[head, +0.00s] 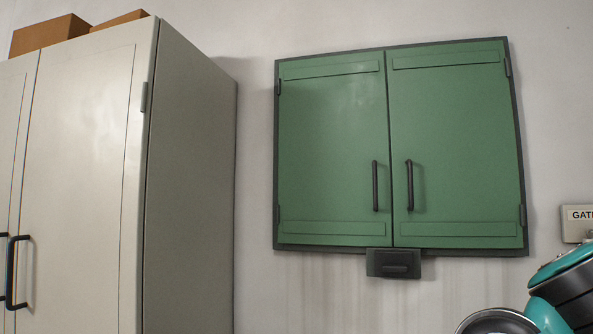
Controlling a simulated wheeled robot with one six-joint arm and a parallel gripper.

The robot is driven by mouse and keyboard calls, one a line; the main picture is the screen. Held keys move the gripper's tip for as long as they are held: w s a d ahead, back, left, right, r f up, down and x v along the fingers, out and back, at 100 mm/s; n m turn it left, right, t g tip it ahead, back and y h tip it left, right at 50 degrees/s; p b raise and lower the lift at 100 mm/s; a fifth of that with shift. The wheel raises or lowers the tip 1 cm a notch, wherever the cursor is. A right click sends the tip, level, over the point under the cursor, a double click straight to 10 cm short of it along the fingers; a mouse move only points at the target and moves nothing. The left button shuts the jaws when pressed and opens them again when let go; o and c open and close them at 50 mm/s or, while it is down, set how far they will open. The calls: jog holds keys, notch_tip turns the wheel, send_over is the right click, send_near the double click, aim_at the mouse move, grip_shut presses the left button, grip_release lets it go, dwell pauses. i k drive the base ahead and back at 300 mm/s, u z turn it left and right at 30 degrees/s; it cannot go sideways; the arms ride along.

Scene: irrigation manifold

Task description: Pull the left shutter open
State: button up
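The left shutter (330,150) is a green panel on the wall, closed flush beside the right shutter (460,140) in a dark frame. Its dark vertical bar handle (375,186) is near its right edge, next to the seam. The right shutter's handle (409,186) is just across the seam. Hinges show on the outer edges of both shutters. Teal and dark parts of my arm show at the bottom right corner. My gripper's fingers are not in view.
A tall pale cabinet (190,190) with black handles stands at the left, cardboard boxes (48,34) on top. A small dark box (393,263) is under the shutters. A sign (578,222) reading "GATE" or similar is at the right edge. Bare wall separates cabinet and shutters.

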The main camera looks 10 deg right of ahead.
aim_at(335, 183)
jog(key=u, duration=0.5)
jog(key=k, duration=0.7)
jog(key=u, duration=0.8)
jog(key=i, duration=0.85)
jog(key=z, duration=0.65)
jog(key=i, duration=0.55)
jog(key=z, duration=0.55)
